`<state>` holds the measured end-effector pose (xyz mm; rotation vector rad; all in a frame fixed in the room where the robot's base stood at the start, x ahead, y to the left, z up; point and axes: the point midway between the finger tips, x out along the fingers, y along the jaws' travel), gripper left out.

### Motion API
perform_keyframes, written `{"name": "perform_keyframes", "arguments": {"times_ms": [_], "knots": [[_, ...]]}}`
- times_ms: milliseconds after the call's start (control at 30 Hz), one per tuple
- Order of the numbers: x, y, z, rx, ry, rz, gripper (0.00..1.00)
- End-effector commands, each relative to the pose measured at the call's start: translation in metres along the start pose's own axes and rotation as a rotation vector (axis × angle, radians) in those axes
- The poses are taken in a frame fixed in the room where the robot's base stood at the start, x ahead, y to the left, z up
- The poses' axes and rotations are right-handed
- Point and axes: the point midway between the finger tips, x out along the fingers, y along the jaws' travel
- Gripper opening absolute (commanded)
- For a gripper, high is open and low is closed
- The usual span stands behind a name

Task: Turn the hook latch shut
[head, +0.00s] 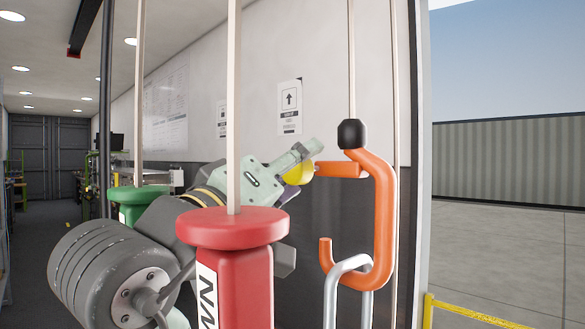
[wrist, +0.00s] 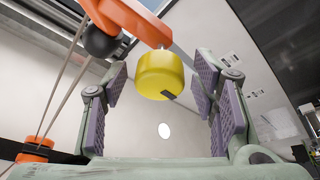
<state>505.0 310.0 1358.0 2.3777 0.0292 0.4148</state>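The orange hook (head: 381,215) hangs below a black ball (head: 352,133) on a cable, with a silver shackle (head: 348,265) in its lower bend. Its orange latch arm (head: 340,170) sticks out left from the top of the hook, roughly level, and the hook's left side is open. A yellow knob (head: 299,174) sits at the arm's outer end. My gripper (wrist: 160,88) is open around the yellow knob (wrist: 165,72), with purple pads on both sides. Gaps show between pads and knob in the wrist view. In the head view my gripper partly hides the knob.
A red cylinder (head: 233,229) with a rope stands in front of my arm, and a green one (head: 136,196) stands behind at left. Several ropes hang nearby. A wall with posters (head: 290,107) is behind. A yellow rail (head: 470,315) is at lower right.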

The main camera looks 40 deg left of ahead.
Motion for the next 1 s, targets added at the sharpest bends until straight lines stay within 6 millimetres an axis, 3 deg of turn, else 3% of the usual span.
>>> {"name": "perform_keyframes", "arguments": {"times_ms": [767,1000], "knots": [[-0.0003,0.0003,-0.0002,0.000,0.000,0.001,0.00],[-0.0003,0.0003,-0.0002,0.000,0.000,0.001,0.00]]}}
